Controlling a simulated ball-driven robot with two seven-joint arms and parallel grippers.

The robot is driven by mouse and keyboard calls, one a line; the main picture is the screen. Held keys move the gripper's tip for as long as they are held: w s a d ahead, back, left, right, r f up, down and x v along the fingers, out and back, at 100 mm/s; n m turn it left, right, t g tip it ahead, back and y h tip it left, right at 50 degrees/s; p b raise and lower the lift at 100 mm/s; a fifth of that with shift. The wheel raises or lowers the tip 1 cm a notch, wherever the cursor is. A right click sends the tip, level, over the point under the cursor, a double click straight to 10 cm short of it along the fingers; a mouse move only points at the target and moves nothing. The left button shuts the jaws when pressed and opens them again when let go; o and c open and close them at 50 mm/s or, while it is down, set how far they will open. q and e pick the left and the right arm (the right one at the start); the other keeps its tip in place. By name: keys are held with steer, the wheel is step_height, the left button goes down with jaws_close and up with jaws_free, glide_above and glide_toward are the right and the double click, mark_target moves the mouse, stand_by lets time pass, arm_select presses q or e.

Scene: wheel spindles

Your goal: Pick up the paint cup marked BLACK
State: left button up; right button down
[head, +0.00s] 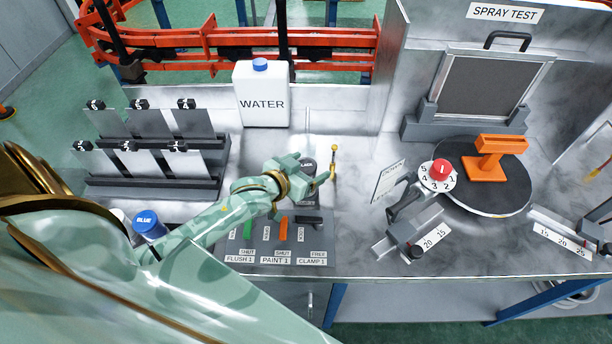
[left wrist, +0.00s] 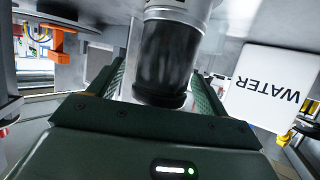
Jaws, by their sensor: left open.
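The paint cup marked BLACK (head: 308,164) stands on the bench behind the valve panel. Only the end of its label, "LACK", shows, and my left gripper hides part of it. My left gripper (head: 302,174) is open at the cup. In the left wrist view the dark cup (left wrist: 167,55) with its pale grey end lies between the two fingers of my left gripper (left wrist: 160,88). Some room seems to show beside the fingers; I cannot tell whether either touches the cup. My right gripper is not in view.
A white WATER container (head: 262,95) stands behind the cup. A small yellow-topped rod (head: 334,160) stands close to the right. The BLUE cup (head: 149,224) is at the left, near my arm. The valve panel (head: 270,262) with coloured levers lies in front. A turntable (head: 508,195) is farther right.

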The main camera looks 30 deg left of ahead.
arm_select(q)
steer(key=shift+w+f, duration=0.3)
steer(key=shift+w, duration=0.35)
steer(key=shift+s, duration=0.1)
steer(key=shift+r, duration=0.1)
steer(key=c, duration=1.3)
steer(key=shift+o, duration=0.2)
